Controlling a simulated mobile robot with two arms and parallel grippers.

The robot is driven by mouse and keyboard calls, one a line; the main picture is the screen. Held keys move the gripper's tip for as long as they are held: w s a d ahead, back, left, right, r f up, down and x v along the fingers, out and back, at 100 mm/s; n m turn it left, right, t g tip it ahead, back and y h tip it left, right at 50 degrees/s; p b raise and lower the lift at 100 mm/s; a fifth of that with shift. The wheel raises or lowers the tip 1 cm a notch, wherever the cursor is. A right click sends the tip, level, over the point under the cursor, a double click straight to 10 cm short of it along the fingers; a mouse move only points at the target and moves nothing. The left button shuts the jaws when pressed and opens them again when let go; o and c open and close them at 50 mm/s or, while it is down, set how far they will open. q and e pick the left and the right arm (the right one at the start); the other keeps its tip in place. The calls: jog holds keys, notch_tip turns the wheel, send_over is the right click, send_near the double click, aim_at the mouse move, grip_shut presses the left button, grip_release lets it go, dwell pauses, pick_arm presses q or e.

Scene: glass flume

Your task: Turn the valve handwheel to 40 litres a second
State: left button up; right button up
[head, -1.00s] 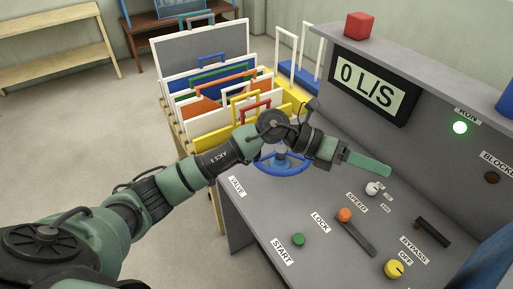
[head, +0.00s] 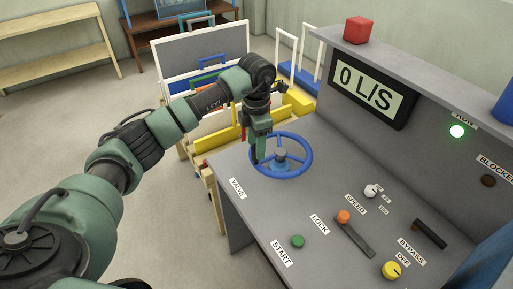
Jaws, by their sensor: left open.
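The blue valve handwheel (head: 302,171) lies flat on the grey console top, beside the VALVE label (head: 237,188). The display (head: 366,88) on the console's upright panel reads 0 L/S. My left gripper (head: 257,160) points down at the far-left part of the wheel's rim and is open. It covers that part of the rim, so I cannot tell whether the fingers straddle or touch it. My right gripper is not in view.
The console carries a green START button (head: 297,241), an orange-knobbed LOCK lever (head: 355,235), a white SPEED knob (head: 371,190), a black BYPASS handle (head: 430,233) and a yellow OFF knob (head: 391,270). A green lamp (head: 457,131) is lit. A rack of framed panels (head: 205,48) stands behind my left arm.

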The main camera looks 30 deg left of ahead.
pick_arm(q)
jog(key=shift+f+p, duration=0.35)
jog(key=shift+f, duration=1.2)
grip_shut()
jog(key=shift+r, duration=0.1)
